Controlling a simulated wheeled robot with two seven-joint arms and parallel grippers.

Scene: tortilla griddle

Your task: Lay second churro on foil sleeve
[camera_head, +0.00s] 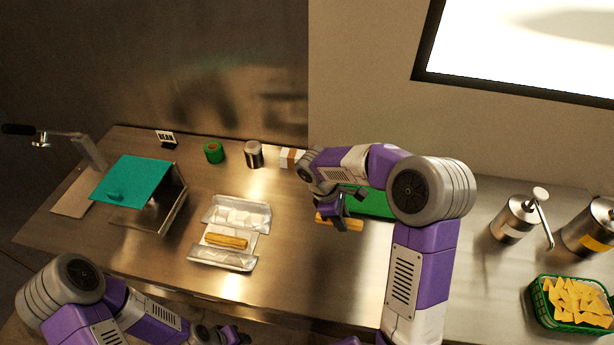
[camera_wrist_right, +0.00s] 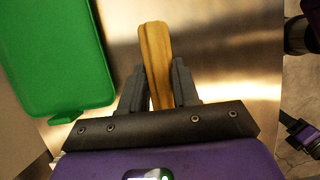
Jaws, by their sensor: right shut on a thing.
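My right gripper (camera_head: 333,212) is shut on a golden, ridged churro (camera_head: 347,224). In the right wrist view the churro (camera_wrist_right: 156,62) stands out lengthwise between the two grey fingers (camera_wrist_right: 158,88). The open foil sleeve (camera_head: 238,217) lies on the counter to the left of my right gripper, apart from it. Another churro (camera_head: 226,241) lies in the foil sleeve, near its front part. My left gripper (camera_head: 222,335) is at the bottom edge of the head view, in front of the counter, and its fingers are too unclear to read.
A green tray or board (camera_head: 374,203) lies beside my right gripper; it also shows in the right wrist view (camera_wrist_right: 62,55). A press with a teal plate (camera_head: 132,181) stands at the left. Green tape (camera_head: 214,152) and a metal can (camera_head: 254,154) stand at the back. The counter (camera_head: 290,235) between sleeve and gripper is clear.

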